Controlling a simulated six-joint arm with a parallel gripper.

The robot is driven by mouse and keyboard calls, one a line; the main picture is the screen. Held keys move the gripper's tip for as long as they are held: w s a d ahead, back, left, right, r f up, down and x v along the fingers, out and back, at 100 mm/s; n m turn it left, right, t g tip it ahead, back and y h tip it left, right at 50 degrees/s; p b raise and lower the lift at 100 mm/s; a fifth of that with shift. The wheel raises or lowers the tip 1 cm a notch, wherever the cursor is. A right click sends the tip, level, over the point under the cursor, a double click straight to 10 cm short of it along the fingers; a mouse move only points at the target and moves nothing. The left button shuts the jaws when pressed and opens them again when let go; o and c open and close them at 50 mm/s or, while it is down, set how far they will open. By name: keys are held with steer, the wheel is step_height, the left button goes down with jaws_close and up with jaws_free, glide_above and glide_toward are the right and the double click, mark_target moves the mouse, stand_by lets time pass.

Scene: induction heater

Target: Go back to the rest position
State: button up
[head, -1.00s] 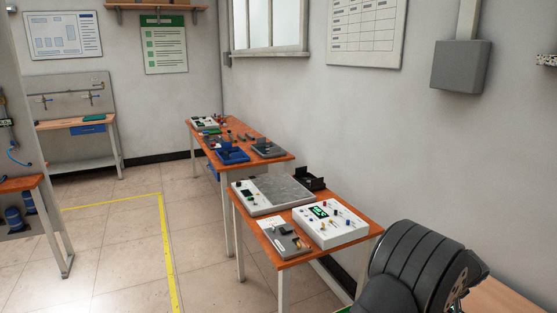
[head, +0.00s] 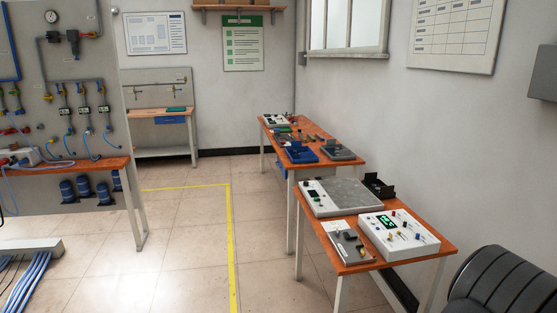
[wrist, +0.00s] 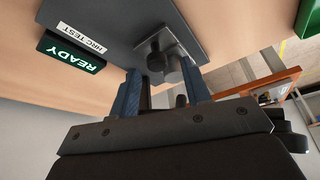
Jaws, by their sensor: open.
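My gripper (wrist: 161,72) shows in the wrist view with its two blue-grey fingers spread apart. It is open and nothing shows held between the fingers. Whether the fingers touch that part I cannot tell. A green READY sign (wrist: 71,52) is beside the plate. My gripper does not show in the head view.
In the head view, an orange-topped table (head: 343,256) holds a white box with a green display (head: 398,234) and a flat grey-topped unit (head: 347,196). A second bench (head: 350,163) stands behind. A panel with hoses (head: 85,75) is at left. The middle floor is clear.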

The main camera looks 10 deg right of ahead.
steer(key=v, duration=1.6)
steer(key=x, duration=1.8)
steer(key=s, duration=0.4)
steer(key=shift+s+r, duration=0.1)
steer(key=shift+r, duration=0.2)
steer(key=v, duration=1.7)
steer(key=w+d+m+g+y, duration=0.1)
steer(key=w+d+m+g, duration=0.1)
steer(key=w+m+g, duration=0.2)
steer(key=shift+w+d+f+m+y, duration=0.3)
steer(key=shift+w+f, duration=0.2)
steer(key=shift+w, duration=1)
